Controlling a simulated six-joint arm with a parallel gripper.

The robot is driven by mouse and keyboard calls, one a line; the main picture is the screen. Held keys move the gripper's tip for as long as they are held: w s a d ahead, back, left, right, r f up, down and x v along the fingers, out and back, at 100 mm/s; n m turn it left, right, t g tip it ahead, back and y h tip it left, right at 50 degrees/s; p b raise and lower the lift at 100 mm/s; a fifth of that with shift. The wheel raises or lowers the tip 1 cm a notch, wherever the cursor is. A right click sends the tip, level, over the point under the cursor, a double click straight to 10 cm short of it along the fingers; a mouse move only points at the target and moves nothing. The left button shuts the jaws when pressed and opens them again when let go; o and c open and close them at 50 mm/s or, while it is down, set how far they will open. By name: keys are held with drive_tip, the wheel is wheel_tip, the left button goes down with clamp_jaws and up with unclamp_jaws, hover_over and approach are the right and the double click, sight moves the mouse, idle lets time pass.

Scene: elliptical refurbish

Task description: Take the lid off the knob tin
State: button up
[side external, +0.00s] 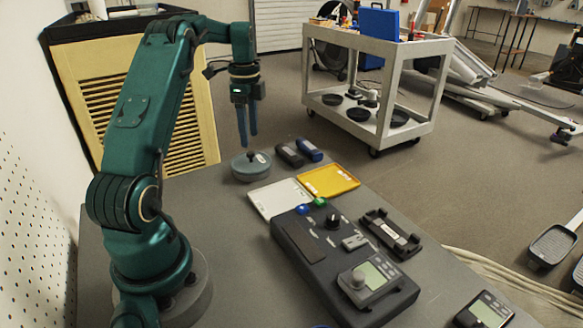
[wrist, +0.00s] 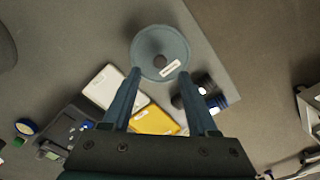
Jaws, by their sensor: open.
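The knob tin (side external: 251,167) is a round, low, grey-teal tin near the far end of the table. Its lid (side external: 257,160) is on it, with a dark knob in the middle and a small white label. In the wrist view the tin (wrist: 160,53) lies just beyond my fingertips, with the knob near its centre. My gripper (side external: 248,142) points straight down above the tin, apart from it. In the wrist view my gripper (wrist: 160,78) has its two blue fingers spread, with nothing between the tips.
A white tray (side external: 280,198) and a yellow tray (side external: 329,181) lie beside the tin. A dark console (side external: 340,262) fills the nearer table. The table's far edge is close behind the tin.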

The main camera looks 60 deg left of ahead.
sight(250, 152)
drive_tip(key=shift+f, duration=2.45)
drive_tip(key=shift+c, duration=0.2)
clamp_jaws()
